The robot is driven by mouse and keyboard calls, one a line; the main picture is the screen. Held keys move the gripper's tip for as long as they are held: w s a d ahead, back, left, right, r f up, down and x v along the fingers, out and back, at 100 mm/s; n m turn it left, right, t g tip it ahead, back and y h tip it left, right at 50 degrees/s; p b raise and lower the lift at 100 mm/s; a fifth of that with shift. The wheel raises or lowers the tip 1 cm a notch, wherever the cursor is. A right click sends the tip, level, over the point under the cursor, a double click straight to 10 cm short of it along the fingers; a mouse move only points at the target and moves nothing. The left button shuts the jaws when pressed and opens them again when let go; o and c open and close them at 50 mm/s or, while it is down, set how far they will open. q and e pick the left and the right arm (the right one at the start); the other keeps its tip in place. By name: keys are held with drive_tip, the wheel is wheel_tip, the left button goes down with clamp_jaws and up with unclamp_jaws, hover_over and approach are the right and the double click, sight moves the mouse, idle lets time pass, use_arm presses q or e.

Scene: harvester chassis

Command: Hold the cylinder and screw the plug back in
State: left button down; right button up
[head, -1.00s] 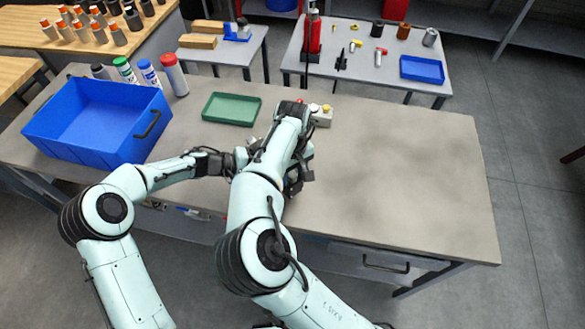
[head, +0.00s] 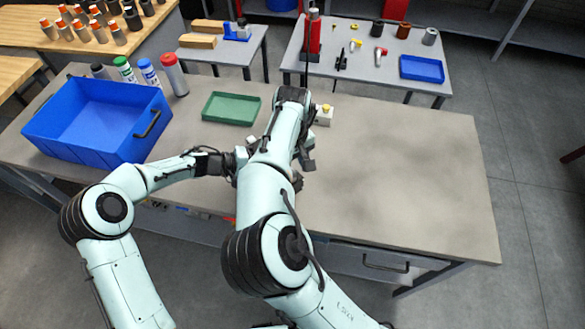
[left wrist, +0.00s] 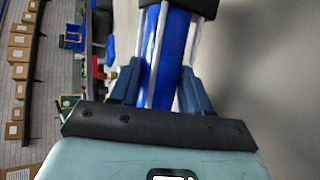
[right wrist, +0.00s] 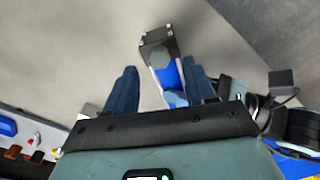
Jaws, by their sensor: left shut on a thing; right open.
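In the left wrist view my left gripper (left wrist: 161,70) is shut on a blue cylinder (left wrist: 172,50), which has silver rods along it and a black end block (left wrist: 185,6). In the right wrist view the cylinder (right wrist: 166,76) and its black end block (right wrist: 157,38) lie between and beyond the fingers of my right gripper (right wrist: 160,66). That gripper is open, with nothing seen clamped in it. In the head view my left gripper (head: 226,163) is left of my right arm, and my right gripper (head: 306,152) is over the table. My right arm hides the cylinder there. I cannot make out the plug.
A blue bin (head: 75,137), several bottles (head: 174,75) and a green tray (head: 208,106) occupy the workbench's left and back. The workbench's right half (head: 410,170) is clear.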

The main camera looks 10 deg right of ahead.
drive_tip(key=shift+r, duration=0.4)
